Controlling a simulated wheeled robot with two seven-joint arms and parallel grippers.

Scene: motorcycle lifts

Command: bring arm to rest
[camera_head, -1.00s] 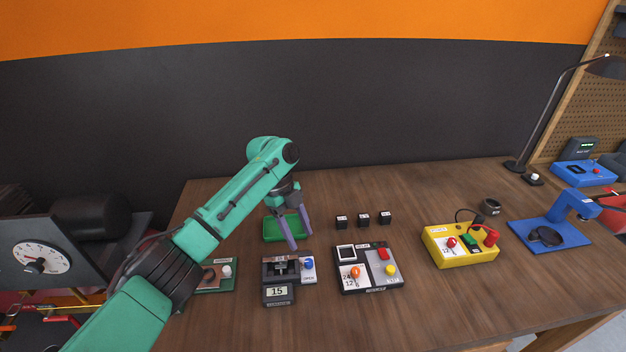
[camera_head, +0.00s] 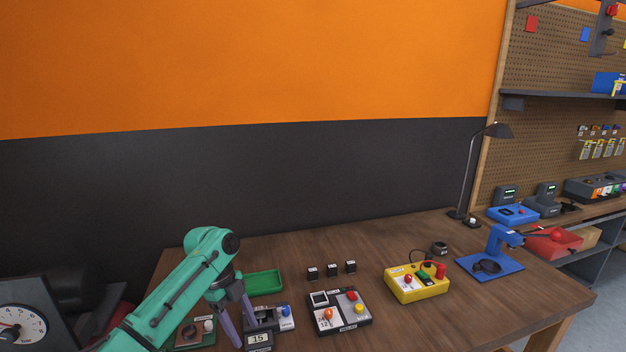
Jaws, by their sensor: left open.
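My left arm, green with dark joints, comes in from the lower left of the head view. My left gripper (camera_head: 236,325) has two purple-grey fingers that point down and stand apart, with nothing seen between them. It is at the left part of the wooden workbench (camera_head: 420,325), in front of the green tray (camera_head: 264,283) and close to the left side of the device with the 15 display (camera_head: 259,338). I cannot tell whether it touches that device. My right gripper is not in view.
Three small black cubes (camera_head: 331,271) stand behind a black-and-grey relay box (camera_head: 340,311). A yellow box (camera_head: 417,283), a blue stand (camera_head: 490,266) and a lamp (camera_head: 468,175) are to the right. A gauge panel (camera_head: 22,325) is at lower left. The bench's front right is clear.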

